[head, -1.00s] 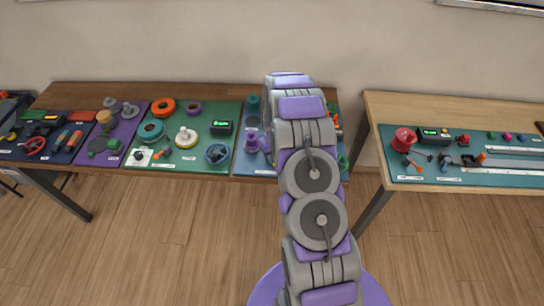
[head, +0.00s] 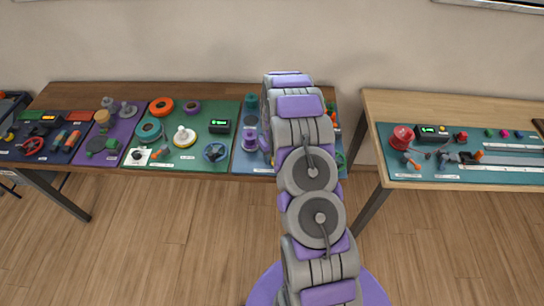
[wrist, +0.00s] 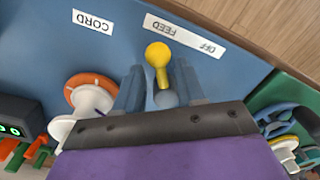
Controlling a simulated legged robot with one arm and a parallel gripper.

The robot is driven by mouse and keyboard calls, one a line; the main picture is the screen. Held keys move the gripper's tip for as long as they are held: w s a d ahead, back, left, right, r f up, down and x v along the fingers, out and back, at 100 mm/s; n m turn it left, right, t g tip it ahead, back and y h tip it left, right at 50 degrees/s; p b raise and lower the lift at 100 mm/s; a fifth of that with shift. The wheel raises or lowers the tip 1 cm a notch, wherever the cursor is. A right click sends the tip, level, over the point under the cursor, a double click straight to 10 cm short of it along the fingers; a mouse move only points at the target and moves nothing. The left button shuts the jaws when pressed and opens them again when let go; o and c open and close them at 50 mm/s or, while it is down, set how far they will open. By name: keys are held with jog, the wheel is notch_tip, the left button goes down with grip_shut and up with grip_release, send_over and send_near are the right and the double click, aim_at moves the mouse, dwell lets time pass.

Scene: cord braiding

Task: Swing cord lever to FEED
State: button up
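In the wrist view the cord lever (wrist: 157,54) has a yellow round knob and a short yellow stem on a rounded blue-grey base. Its knob is beside the FEED end of the white FEED/OFF label (wrist: 184,35), which reads upside down here. My gripper (wrist: 160,68) has its two blue-grey fingers apart, one on each side of the lever's stem. A gap shows between each finger and the stem. The lower part of the lever is partly hidden by the gripper body. In the head view my arm hides the lever and the gripper.
The blue board (head: 240,164) carries a CORD label (wrist: 92,21) and an orange and white spool (wrist: 88,88) left of my fingers. A dark box with a green display (wrist: 17,121) is farther left. The green board (wrist: 290,92) with other parts lies right. A second table (head: 375,108) stands right.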

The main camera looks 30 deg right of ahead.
notch_tip(320, 180, up, 17)
jog(key=p, duration=0.1)
jog(key=shift+d, duration=0.35)
jog(key=shift+r, duration=0.15)
dwell(0.3)
